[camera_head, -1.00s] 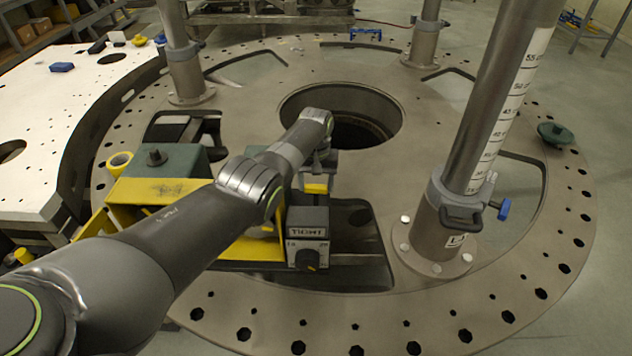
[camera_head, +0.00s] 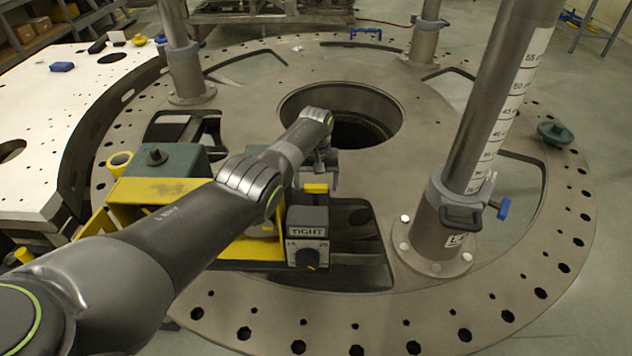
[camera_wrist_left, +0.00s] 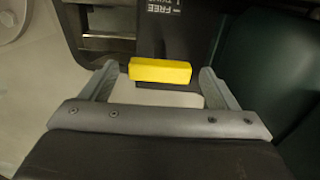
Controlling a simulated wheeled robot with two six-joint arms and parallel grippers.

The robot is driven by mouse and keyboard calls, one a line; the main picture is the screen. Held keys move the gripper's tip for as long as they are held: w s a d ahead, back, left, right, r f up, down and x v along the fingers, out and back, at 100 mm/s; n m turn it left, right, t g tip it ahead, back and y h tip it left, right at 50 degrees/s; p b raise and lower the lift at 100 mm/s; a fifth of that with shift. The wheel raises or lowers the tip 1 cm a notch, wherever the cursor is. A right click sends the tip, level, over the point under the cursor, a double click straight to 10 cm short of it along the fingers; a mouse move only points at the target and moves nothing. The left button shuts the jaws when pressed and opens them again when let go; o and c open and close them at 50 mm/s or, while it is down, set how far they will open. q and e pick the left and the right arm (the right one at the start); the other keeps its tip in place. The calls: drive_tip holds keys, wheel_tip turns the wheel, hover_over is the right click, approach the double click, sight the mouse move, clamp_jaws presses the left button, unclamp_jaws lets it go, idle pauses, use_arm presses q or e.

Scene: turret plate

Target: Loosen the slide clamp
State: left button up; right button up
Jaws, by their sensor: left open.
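A yellow tab (camera_head: 315,188) sits on top of a grey box (camera_head: 307,222) labelled TIGHT, with a dark knob on its front. I take this to be the slide clamp. In the left wrist view the yellow tab (camera_wrist_left: 160,71) lies between the fingertips of my left gripper (camera_wrist_left: 158,80), with a gap on each side. A label reading FREE shows upside down just beyond it. My left gripper (camera_head: 325,168) is open, pointing down just behind the tab in the head view. It is partly hidden by its wrist. My right gripper is not in view.
A yellow frame (camera_head: 250,250) with a green block (camera_head: 170,160) stands under my left arm. The round plate (camera_head: 330,310) has a large central hole and cutouts.

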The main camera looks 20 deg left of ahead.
use_arm(q)
drive_tip(key=shift+r+p, duration=0.3)
drive_tip(key=shift+r, duration=0.35)
wheel_tip(320, 180, up, 5)
drive_tip(key=shift+r, duration=0.15)
wheel_tip(320, 180, up, 11)
drive_tip(key=b, duration=0.2)
drive_tip(key=shift+b, duration=0.3)
